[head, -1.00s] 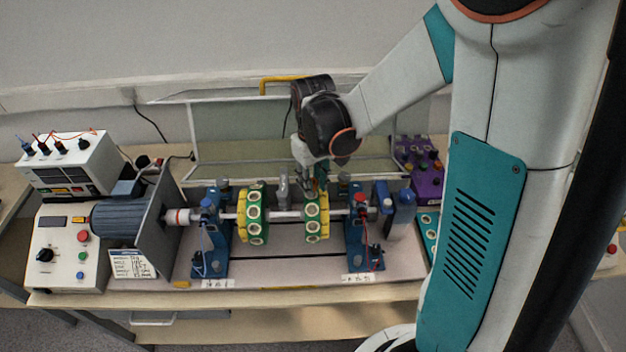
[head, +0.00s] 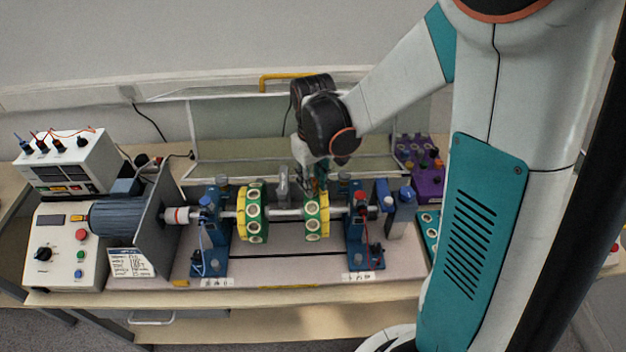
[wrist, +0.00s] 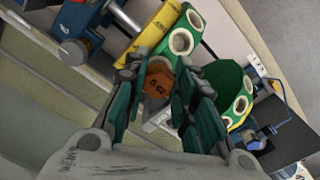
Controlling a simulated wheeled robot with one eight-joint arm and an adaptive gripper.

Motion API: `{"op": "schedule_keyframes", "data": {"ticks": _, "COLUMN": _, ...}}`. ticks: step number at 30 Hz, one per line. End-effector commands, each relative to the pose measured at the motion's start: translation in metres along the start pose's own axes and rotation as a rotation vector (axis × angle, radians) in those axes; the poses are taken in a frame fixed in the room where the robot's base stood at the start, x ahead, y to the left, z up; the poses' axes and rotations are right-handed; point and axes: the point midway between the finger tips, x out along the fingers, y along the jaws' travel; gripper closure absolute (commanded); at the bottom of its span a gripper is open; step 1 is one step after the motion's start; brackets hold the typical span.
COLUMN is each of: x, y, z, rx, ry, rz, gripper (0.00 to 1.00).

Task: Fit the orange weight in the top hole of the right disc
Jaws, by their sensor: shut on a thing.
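The orange weight (wrist: 158,82) is gripped between the fingertips of my gripper (wrist: 160,98) in the wrist view. The right disc (wrist: 166,30), green and yellow with pale-ringed holes, lies right beyond the weight. The weight is at the disc's near end; I cannot tell whether it touches or enters a hole. In the head view my gripper (head: 316,182) is just above and behind the top of the right disc (head: 318,222), and the weight is not clearly visible there. The top hole is hidden by the gripper.
The left disc (head: 252,218) sits on the same shaft (head: 286,213); it also shows in the wrist view (wrist: 237,92). Blue bearing stands (head: 360,238) flank the discs. A grey sensor post (head: 283,184) stands close behind the shaft. A clear panel (head: 235,145) rises behind.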

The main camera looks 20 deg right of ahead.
Motion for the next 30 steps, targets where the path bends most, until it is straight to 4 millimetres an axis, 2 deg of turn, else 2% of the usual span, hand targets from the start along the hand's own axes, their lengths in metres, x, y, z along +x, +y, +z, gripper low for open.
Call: {"op": "schedule_keyframes", "data": {"ticks": 30, "x": 0.013, "y": 0.0, "z": 0.0, "rx": 0.0, "ry": 0.0, "rz": 0.0, "gripper": 0.92}}
